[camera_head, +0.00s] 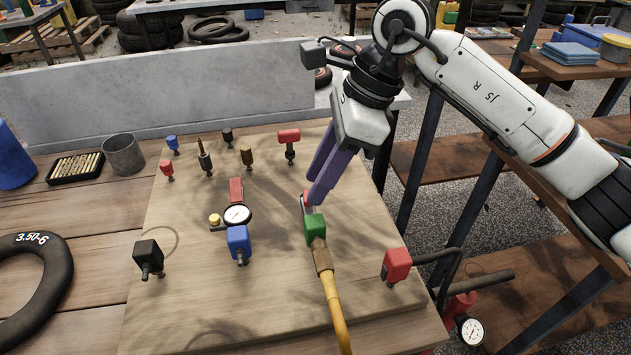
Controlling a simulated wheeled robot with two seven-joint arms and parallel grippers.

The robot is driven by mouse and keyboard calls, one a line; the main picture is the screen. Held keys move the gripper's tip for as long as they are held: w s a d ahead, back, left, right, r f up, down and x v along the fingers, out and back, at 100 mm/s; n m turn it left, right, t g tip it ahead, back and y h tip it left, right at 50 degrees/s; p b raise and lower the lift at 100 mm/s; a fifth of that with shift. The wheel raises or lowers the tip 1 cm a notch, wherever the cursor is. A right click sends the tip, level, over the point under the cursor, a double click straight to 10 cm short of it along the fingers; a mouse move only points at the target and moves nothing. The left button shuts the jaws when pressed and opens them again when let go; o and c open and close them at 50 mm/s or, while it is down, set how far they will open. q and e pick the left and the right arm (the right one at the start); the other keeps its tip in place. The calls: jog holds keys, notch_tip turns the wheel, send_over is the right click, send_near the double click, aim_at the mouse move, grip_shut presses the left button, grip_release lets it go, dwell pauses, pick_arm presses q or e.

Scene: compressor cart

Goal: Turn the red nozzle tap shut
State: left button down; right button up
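A green block (315,228) with a brass fitting and a yellow hose (336,305) lies on the wooden board. A small red part (305,198), which looks like the nozzle's tap, shows at its far end, mostly hidden by my fingers. My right gripper (313,194) reaches down from the upper right, its purple fingers close together with their tips at this red part. I cannot tell whether they are closed on it. My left gripper is not in view.
Other red-topped fittings stand on the board (190,300): one at the back (289,136), one at the front right (397,264). A blue fitting (239,243) and a gauge (237,215) stand left of the green block. A metal cup (123,155) and black tyre (40,285) are farther left.

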jog(key=shift+x, duration=0.9)
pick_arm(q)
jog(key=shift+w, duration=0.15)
pick_arm(e)
jog(key=shift+c, duration=0.7)
grip_shut()
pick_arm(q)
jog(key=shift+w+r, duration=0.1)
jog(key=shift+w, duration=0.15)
